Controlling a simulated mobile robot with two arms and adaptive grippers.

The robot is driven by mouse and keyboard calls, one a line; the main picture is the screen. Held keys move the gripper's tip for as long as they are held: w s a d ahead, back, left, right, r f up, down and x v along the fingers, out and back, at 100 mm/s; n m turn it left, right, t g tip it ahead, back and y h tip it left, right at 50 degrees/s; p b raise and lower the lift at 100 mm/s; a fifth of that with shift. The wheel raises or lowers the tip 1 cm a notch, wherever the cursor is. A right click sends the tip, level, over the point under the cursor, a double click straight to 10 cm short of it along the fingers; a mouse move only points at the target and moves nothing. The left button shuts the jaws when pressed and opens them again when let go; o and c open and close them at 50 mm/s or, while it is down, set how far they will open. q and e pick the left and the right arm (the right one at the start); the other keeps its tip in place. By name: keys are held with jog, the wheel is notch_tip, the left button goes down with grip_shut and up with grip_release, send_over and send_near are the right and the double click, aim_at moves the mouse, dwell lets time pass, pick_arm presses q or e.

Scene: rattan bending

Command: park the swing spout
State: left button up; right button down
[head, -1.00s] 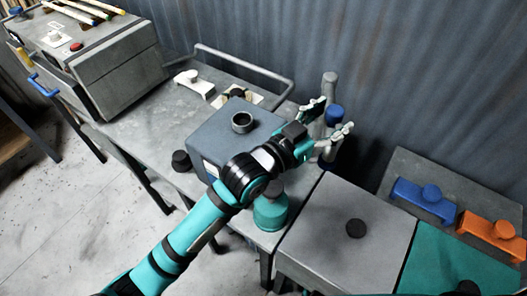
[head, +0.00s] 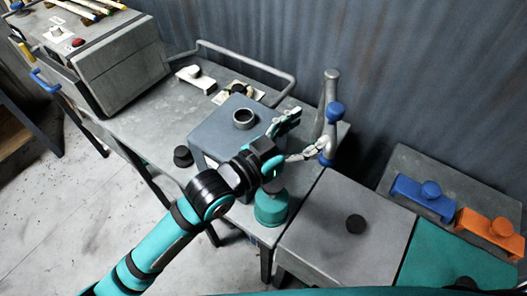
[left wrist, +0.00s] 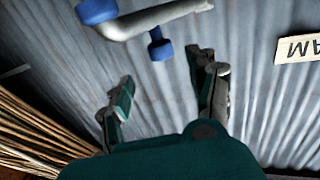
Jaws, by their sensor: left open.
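The swing spout (head: 331,92) is a grey pipe with blue parts at the right end of the grey bench, by the wall. Its blue knob (head: 336,111) shows beside the pipe, and another blue part sits lower down. In the left wrist view the bent grey pipe (left wrist: 165,17) and a blue knob (left wrist: 160,48) show at the top, beyond the fingers. My left gripper (head: 307,134) is open and empty, just left of the spout; in the head view one fingertip overlaps the lower blue part, and contact cannot be told. My right gripper is not in view.
A blue-grey box (head: 217,133) with a round collar stands left of my gripper. A teal bottle (head: 271,208) stands below my wrist. A grey bin lid (head: 350,240) and a blue handled block (head: 422,197) lie to the right. A metal rail (head: 250,62) runs behind.

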pick_arm(q)
jog(key=v, duration=0.9)
jog(key=shift+a, duration=0.45)
jog(key=shift+w+r, duration=0.1)
jog(key=shift+w, duration=0.05)
dwell(0.3)
jog(key=v, duration=0.7)
jog(key=shift+a, duration=0.2)
